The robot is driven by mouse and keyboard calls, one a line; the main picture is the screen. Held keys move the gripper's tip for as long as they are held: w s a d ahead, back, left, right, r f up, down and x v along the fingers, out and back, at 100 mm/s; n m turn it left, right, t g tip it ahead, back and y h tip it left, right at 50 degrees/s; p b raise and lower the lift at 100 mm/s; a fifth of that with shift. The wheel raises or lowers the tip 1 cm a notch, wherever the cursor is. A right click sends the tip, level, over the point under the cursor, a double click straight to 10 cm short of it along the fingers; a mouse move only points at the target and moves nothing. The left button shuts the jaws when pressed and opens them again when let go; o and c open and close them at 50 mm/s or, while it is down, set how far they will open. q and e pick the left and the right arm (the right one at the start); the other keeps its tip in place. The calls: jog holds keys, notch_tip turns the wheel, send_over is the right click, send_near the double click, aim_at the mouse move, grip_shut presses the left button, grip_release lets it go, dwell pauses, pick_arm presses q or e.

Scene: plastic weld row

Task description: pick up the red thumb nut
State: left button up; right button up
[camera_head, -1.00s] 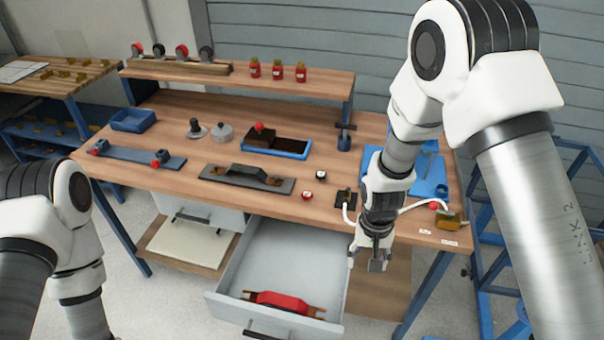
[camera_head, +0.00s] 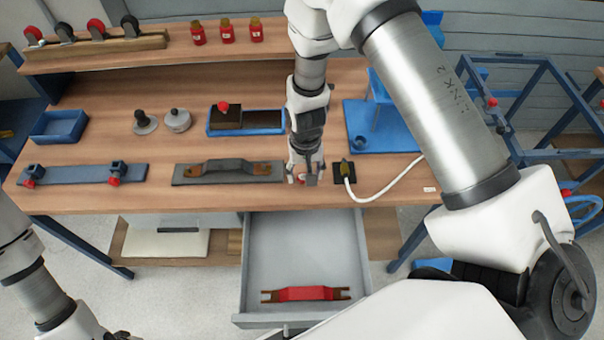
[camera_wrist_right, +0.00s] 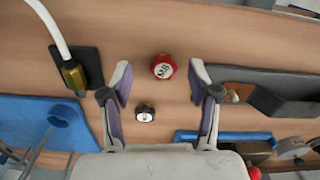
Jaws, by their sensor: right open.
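The red thumb nut (camera_wrist_right: 163,67) has a white top with dark markings. It rests on the wooden bench top. In the right wrist view it appears between and slightly beyond the open fingertips of my right gripper (camera_wrist_right: 159,82), touching neither finger. In the head view my right gripper (camera_head: 305,177) points down at the bench's front edge area, and only a bit of red from the nut (camera_head: 301,179) shows by the fingers. A similar black nut with a white top (camera_wrist_right: 145,112) sits close by, also between the finger lines. My left gripper is out of view.
A grey plate with a dark handle (camera_head: 228,171) lies left of the gripper. A black pad with a brass connector and white cable (camera_head: 344,172) is on the right. A blue tray (camera_head: 262,131) stands behind. Below, an open drawer (camera_head: 262,255) holds a red-handled part (camera_head: 305,294).

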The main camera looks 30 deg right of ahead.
jog(key=shift+w+a+f, duration=0.1)
jog(key=shift+w+f, duration=0.2)
jog(key=shift+f, duration=0.35)
jog(key=shift+w+a+f, duration=0.1)
jog(key=shift+w+f, duration=0.15)
jog(key=shift+f, duration=0.35)
jog(key=shift+s+d, duration=0.1)
jog(key=shift+s+r, duration=0.1)
jog(key=shift+r, duration=0.05)
jog(key=c, duration=1)
jog(key=shift+r, duration=0.1)
